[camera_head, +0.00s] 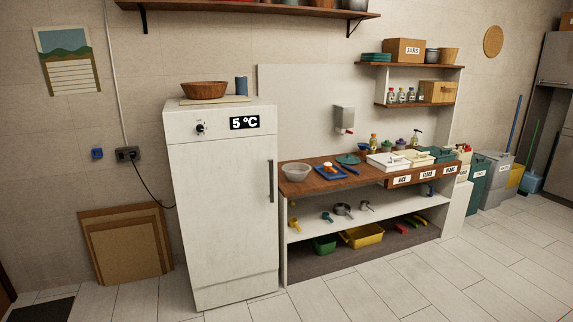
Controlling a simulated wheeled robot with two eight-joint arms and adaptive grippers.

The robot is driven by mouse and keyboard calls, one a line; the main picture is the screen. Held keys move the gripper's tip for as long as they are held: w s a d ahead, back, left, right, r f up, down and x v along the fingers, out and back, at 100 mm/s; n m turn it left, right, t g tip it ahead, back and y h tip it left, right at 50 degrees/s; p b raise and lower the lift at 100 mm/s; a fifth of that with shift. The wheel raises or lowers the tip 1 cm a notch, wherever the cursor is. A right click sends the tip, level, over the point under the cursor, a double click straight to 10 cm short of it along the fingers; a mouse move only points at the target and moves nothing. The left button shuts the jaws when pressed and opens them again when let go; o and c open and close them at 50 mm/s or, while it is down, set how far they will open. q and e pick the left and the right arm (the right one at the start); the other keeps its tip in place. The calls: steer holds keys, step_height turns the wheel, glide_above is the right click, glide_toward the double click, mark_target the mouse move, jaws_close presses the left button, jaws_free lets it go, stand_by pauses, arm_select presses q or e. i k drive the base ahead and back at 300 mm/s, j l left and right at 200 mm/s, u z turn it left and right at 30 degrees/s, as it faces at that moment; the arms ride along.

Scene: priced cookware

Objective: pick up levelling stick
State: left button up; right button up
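I cannot make out a levelling stick for certain. A thin blue item (350,169) lies on the wooden counter (310,185), just right of a blue tray (324,174) holding small things; it is too small to identify. Neither of my grippers shows in the head view.
A white fridge (222,210) reading 5 °C stands left of the counter. A grey bowl (297,173) and pale tubs (388,163) stand on the counter. Scoops and a small pan (343,209) sit on the shelf below. The tiled floor (400,285) in front is clear.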

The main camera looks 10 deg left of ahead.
mark_target(356, 171)
steer(key=i+j+u, duration=0.2)
steer(key=i, duration=0.5)
steer(key=i+j+u, duration=0.25)
steer(key=i, duration=0.45)
steer(key=i+j+z, duration=0.1)
steer(key=i+z, duration=0.3)
steer(key=i+j+z, duration=0.4)
steer(key=i, duration=0.25)
steer(key=l, duration=0.1)
